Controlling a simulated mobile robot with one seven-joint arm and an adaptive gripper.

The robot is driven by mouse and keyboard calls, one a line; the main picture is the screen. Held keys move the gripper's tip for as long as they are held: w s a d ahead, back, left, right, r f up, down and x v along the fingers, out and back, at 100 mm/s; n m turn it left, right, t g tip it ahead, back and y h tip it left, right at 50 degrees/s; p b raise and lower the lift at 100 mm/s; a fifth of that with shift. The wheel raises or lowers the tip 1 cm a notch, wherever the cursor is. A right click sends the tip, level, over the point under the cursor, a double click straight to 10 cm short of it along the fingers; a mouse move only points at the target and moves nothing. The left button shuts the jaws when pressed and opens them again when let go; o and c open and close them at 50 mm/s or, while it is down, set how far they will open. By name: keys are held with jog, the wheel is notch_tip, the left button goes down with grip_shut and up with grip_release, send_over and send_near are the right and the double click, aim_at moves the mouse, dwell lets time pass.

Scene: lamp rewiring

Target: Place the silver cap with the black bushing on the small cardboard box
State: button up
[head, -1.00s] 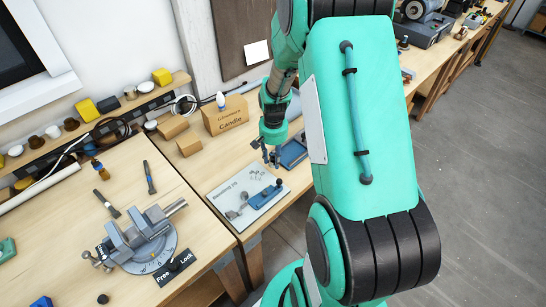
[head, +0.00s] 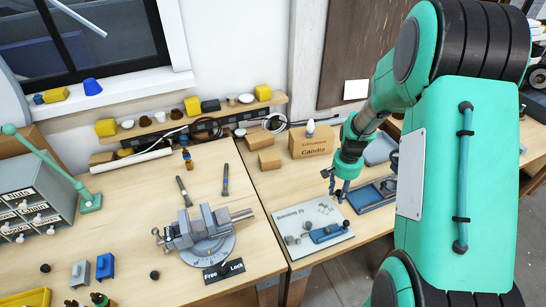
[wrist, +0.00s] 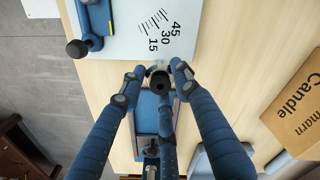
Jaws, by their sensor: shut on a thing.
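My gripper (wrist: 155,76) is shut on a small silver cap with a dark black centre, the cap with the bushing (wrist: 159,80), seen end-on between the blue fingertips in the wrist view. In the head view my gripper (head: 337,192) is near the back right edge of the bending jig plate; the cap is too small to make out there. Two small plain cardboard boxes stand left of the large Candle box: one (head: 258,142) farther back, one (head: 269,162) nearer. Both are away to the left of my gripper.
The large Candle box (head: 312,148) carries a white-tipped bulb; it also shows in the wrist view (wrist: 298,108). The bending jig (head: 300,212) lies in front, a blue tray (head: 370,197) to the right. A vise (head: 205,232) stands on the left bench. Bench in front of the small boxes is clear.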

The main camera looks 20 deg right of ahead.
jog(key=w+a+r+p, duration=0.2)
jog(key=w+a+p, duration=0.1)
jog(key=w+a, duration=0.5)
jog(key=w+a+r+p, duration=0.3)
jog(key=w+a, duration=0.5)
jog(key=a, duration=0.2)
jog(key=shift+a+r, duration=0.15)
jog(key=shift+w, duration=0.15)
send_over(269, 156)
jog(key=shift+f, duration=0.75)
jog(key=shift+f, duration=1.75)
jog(key=shift+f, duration=0.15)
jog(key=o, duration=1.2)
